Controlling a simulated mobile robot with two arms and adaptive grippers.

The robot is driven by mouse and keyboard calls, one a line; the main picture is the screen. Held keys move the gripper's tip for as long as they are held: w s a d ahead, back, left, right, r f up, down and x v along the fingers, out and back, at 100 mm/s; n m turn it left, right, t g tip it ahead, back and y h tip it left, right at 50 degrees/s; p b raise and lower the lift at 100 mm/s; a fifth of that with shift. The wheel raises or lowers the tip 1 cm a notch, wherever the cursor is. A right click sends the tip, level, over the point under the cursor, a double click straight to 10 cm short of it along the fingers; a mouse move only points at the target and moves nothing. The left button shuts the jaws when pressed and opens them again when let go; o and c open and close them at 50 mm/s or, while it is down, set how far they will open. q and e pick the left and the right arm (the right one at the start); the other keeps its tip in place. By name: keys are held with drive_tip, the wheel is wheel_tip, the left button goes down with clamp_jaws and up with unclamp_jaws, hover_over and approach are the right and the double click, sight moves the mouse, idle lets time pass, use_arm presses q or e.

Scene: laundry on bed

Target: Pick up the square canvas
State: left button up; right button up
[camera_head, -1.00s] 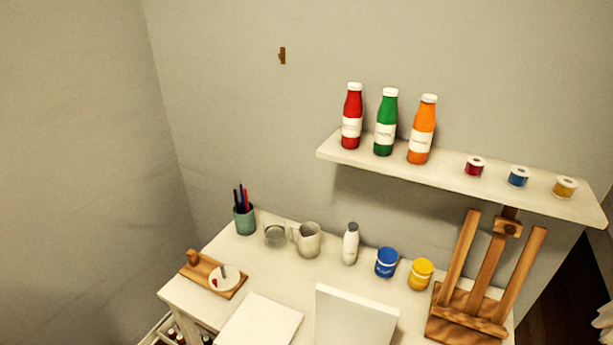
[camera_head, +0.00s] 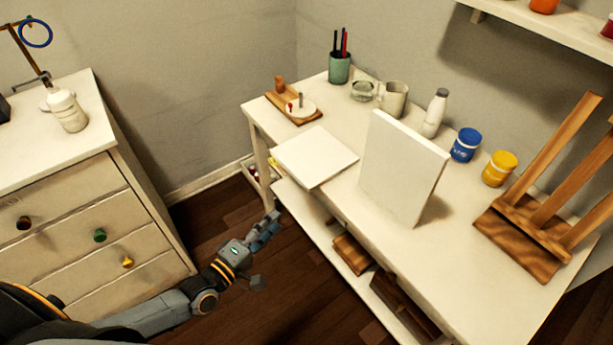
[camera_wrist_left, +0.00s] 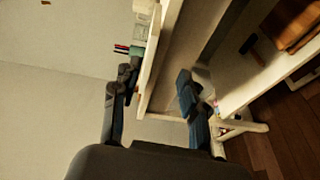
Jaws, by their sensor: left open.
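A flat white square canvas (camera_head: 315,157) lies at the front left edge of the white table (camera_head: 365,222) in the head view. A second white canvas (camera_head: 403,168), a taller panel, stands upright and slightly tilted to its right. My left gripper (camera_head: 266,250) is open and empty, in front of the table's left end and apart from both canvases. In the left wrist view its two fingers (camera_wrist_left: 158,78) are spread, with the table's edge between and behind them; neither canvas is clear there. My right gripper is not in view.
Behind the canvases stand a pen cup (camera_head: 339,68), a mug (camera_head: 394,98), a white bottle (camera_head: 435,112) and blue (camera_head: 465,145) and yellow (camera_head: 499,169) paint jars. A wooden easel (camera_head: 540,215) is at right. A drawer chest (camera_head: 85,215) stands left; floor lies between.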

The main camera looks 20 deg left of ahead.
use_arm(q)
drive_tip(key=w+r, duration=0.1)
approach(305, 188)
drive_tip(key=shift+n, duration=0.3)
drive_tip(key=x, duration=0.4)
drive_tip(key=shift+d, duration=0.15)
drive_tip(key=shift+w+d, duration=0.25)
drive_tip(key=shift+w, duration=0.15)
drive_tip(key=x, duration=0.5)
drive_tip(key=shift+w+a+p, duration=0.1)
drive_tip(key=shift+p, duration=0.3)
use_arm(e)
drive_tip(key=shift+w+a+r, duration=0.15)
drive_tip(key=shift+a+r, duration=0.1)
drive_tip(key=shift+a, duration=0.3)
use_arm(q)
drive_tip(key=shift+r, duration=0.1)
clamp_jaws()
